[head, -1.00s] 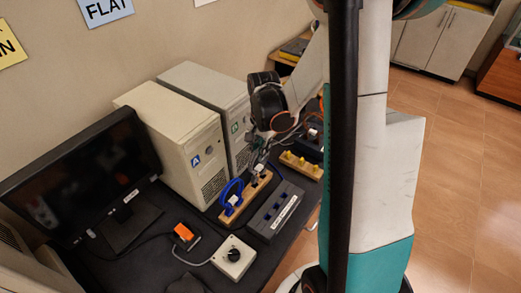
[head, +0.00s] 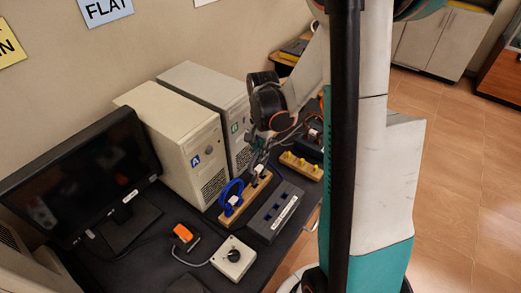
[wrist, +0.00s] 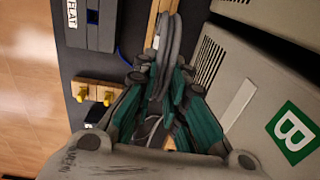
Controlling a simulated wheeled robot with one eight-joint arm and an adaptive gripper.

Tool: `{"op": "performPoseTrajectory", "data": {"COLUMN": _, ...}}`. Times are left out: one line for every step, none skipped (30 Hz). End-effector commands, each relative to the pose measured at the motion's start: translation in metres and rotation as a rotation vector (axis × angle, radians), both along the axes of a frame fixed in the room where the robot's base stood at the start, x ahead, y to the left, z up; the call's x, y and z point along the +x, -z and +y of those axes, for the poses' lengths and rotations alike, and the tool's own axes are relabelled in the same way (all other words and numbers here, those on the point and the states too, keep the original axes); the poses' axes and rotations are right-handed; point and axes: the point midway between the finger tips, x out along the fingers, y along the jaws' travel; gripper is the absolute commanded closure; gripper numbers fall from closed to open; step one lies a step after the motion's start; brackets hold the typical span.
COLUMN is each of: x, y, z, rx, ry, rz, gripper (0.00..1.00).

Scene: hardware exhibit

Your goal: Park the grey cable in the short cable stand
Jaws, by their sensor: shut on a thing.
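My gripper (wrist: 160,90) is shut on the grey cable (wrist: 167,42), whose loop rises between the fingers in the wrist view. In the head view my gripper (head: 259,155) is low over the far end of a long wooden stand (head: 250,194). A blue cable (head: 229,192) is looped on that stand's near end. A wooden stand with yellow pegs (head: 301,165) is to the right; it also shows at the left in the wrist view (wrist: 94,92). No label shows which stand is the short one. The fingers hide the grey cable's lower part.
A dark slotted box (head: 274,212) lies beside the wooden stand. Two beige computer towers (head: 184,143) stand close behind, one marked B (wrist: 293,132). A monitor (head: 78,170), an orange switch (head: 183,233) and a white knob box (head: 233,257) occupy the desk's left part.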

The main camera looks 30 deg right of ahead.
Motion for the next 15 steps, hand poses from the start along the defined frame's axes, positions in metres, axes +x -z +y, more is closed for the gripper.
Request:
{"op": "performPoseTrajectory", "data": {"x": 0.0000, "y": 0.0012, "z": 0.0000, "rx": 0.000, "ry": 0.000, "rz": 0.000, "gripper": 1.00}}
{"op": "performPoseTrajectory", "data": {"x": 0.0001, "y": 0.0016, "z": 0.0000, "rx": 0.000, "ry": 0.000, "rz": 0.000, "gripper": 1.00}}
{"op": "performPoseTrajectory", "data": {"x": 0.0000, "y": 0.0021, "z": 0.0000, "rx": 0.000, "ry": 0.000, "rz": 0.000, "gripper": 1.00}}
{"op": "performPoseTrajectory", "data": {"x": 0.0000, "y": 0.0025, "z": 0.0000, "rx": 0.000, "ry": 0.000, "rz": 0.000, "gripper": 1.00}}
{"op": "performPoseTrajectory", "data": {"x": 0.0000, "y": 0.0029, "z": 0.0000, "rx": 0.000, "ry": 0.000, "rz": 0.000, "gripper": 1.00}}
{"op": "performPoseTrajectory", "data": {"x": 0.0000, "y": 0.0034, "z": 0.0000, "rx": 0.000, "ry": 0.000, "rz": 0.000, "gripper": 1.00}}
{"op": "performPoseTrajectory", "data": {"x": 0.0000, "y": 0.0038, "z": 0.0001, "rx": 0.000, "ry": 0.000, "rz": 0.000, "gripper": 1.00}}
{"op": "performPoseTrajectory", "data": {"x": 0.0000, "y": 0.0041, "z": 0.0001, "rx": 0.000, "ry": 0.000, "rz": 0.000, "gripper": 1.00}}
{"op": "performPoseTrajectory", "data": {"x": 0.0000, "y": 0.0046, "z": 0.0001, "rx": 0.000, "ry": 0.000, "rz": 0.000, "gripper": 1.00}}
{"op": "performPoseTrajectory", "data": {"x": 0.0000, "y": 0.0050, "z": 0.0000, "rx": 0.000, "ry": 0.000, "rz": 0.000, "gripper": 1.00}}
{"op": "performPoseTrajectory", "data": {"x": 0.0000, "y": 0.0054, "z": 0.0000, "rx": 0.000, "ry": 0.000, "rz": 0.000, "gripper": 1.00}}
{"op": "performPoseTrajectory", "data": {"x": 0.0000, "y": 0.0059, "z": 0.0000, "rx": 0.000, "ry": 0.000, "rz": 0.000, "gripper": 1.00}}
{"op": "performPoseTrajectory", "data": {"x": 0.0000, "y": 0.0062, "z": 0.0000, "rx": 0.000, "ry": 0.000, "rz": 0.000, "gripper": 1.00}}
{"op": "performPoseTrajectory", "data": {"x": 0.0000, "y": 0.0064, "z": 0.0000, "rx": 0.000, "ry": 0.000, "rz": 0.000, "gripper": 1.00}}
{"op": "performPoseTrajectory", "data": {"x": 0.0000, "y": 0.0066, "z": 0.0000, "rx": 0.000, "ry": 0.000, "rz": 0.000, "gripper": 1.00}}
